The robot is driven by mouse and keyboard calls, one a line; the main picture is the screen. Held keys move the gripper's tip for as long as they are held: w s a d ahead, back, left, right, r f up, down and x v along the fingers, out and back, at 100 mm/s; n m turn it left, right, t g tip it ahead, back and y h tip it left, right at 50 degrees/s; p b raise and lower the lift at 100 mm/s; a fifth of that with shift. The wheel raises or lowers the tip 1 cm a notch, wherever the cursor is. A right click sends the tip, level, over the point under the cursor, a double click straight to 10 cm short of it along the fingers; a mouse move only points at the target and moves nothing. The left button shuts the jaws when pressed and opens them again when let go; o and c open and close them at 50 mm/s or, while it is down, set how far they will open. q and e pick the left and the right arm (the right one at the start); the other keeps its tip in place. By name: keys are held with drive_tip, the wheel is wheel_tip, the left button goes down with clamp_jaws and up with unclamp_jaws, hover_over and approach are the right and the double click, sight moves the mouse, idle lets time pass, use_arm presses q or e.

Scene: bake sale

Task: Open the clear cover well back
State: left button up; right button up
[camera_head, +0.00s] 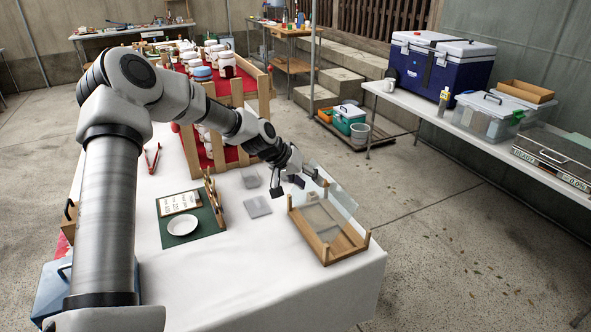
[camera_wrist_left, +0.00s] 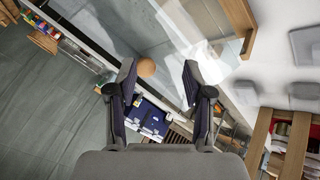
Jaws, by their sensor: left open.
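The clear cover (camera_head: 341,197) is a see-through panel on a low wooden case (camera_head: 308,237) near the right edge of the white table. It stands raised at a tilt above the case. My left gripper (camera_head: 295,183) is at the cover's far upper side, with its jaws apart. In the left wrist view, the open fingers (camera_wrist_left: 158,88) have a round wooden knob (camera_wrist_left: 146,67) between them, nearer the left finger. I cannot tell whether a finger touches it. The cover (camera_wrist_left: 195,35) shows there as a pale, glassy sheet. My right gripper is in neither view.
Left of the case are grey squares (camera_head: 257,207), and a green mat (camera_head: 207,240) with a white plate (camera_head: 182,225) and a card. A wooden rack (camera_head: 237,93) with jars stands behind. The floor right of the table is clear up to a side table with a cooler (camera_head: 440,68).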

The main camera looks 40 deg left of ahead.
use_arm(q)
drive_tip(key=v, duration=1.1)
drive_tip(key=shift+d, duration=0.2)
drive_tip(key=shift+r, duration=0.1)
